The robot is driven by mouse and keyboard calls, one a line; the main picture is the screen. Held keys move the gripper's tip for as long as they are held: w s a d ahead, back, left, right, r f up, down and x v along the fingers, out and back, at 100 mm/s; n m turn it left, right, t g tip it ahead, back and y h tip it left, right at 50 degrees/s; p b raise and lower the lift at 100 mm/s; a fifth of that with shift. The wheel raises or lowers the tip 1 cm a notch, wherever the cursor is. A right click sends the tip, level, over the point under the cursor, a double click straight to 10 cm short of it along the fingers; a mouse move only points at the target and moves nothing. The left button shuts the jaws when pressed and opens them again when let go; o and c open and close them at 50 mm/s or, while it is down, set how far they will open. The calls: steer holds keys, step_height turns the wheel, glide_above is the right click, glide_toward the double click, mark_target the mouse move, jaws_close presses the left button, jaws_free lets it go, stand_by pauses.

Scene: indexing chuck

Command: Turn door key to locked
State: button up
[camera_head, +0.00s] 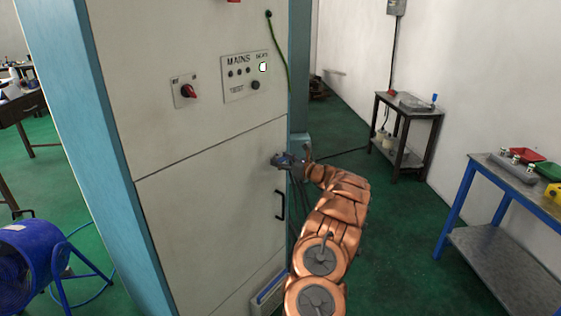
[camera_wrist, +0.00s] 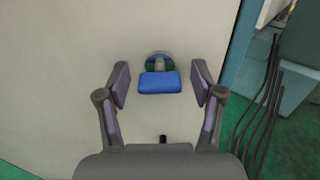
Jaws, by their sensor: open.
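The door key has a blue grip (camera_wrist: 160,82) in front of a round grey lock (camera_wrist: 159,60) on the pale cabinet door (camera_wrist: 70,60). In the wrist view the blue grip lies flat across, between and a little beyond the fingertips of my gripper (camera_wrist: 160,85). My gripper is open, with a finger on each side of the key and a gap on both sides. In the head view my gripper (camera_head: 280,161) is at the right side of the cabinet door (camera_head: 205,215) and hides the key.
A black door handle (camera_head: 280,205) is below my gripper. Above are a red rotary switch (camera_head: 188,91) and a mains panel (camera_head: 245,77). Dark cables (camera_wrist: 264,115) hang right of the cabinet. A blue-framed bench (camera_head: 480,240) stands at right, with open green floor before it.

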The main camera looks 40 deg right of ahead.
steer(key=c, duration=1.1)
steer(key=shift+a, duration=0.2)
steer(key=shift+c, duration=0.3)
steer(key=shift+d+f, duration=0.1)
